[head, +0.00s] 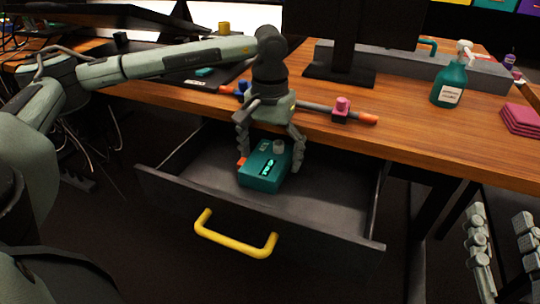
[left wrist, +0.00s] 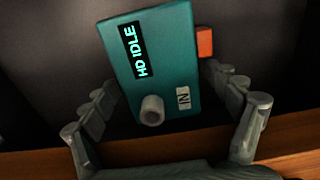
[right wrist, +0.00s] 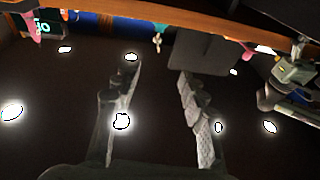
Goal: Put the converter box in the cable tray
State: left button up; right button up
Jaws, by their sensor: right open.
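The teal converter box (head: 264,172) has a lit display and a grey round knob; it is in the open drawer (head: 325,208). In the left wrist view the box (left wrist: 165,60) reads "HD IDLE", with an orange block at its side. My left gripper (head: 270,155) reaches down over the box, its fingers spread on either side. A gap shows beside the left finger, so it is not clamped. My right gripper (head: 503,240) is open and empty, low at the right, and shows in the right wrist view (right wrist: 160,80). A long grey trough (head: 478,74) at the desk's back may be the cable tray.
The wooden desk (head: 440,140) overhangs the drawer, which has a yellow handle (head: 236,240). A dark rod with pink and orange parts (head: 342,108) lies at the desk edge. A monitor stand (head: 338,76), a spray bottle (head: 452,82) and pink pads (head: 521,119) stand on the desk.

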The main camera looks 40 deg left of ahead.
aim_at(270, 155)
pick_arm(q)
jog(key=shift+r, duration=0.1)
notch_tip(270, 155, up, 12)
jog(key=p, duration=0.1)
jog(key=shift+p, duration=0.3)
pick_arm(e)
jog(key=d+f+g+h, duration=0.2)
jog(key=d+f+g, duration=0.1)
jog(key=f, duration=0.4)
jog(key=shift+w+d+f+g, duration=0.15)
jog(key=shift+w+f+g, duration=0.25)
jog(key=shift+w, duration=0.05)
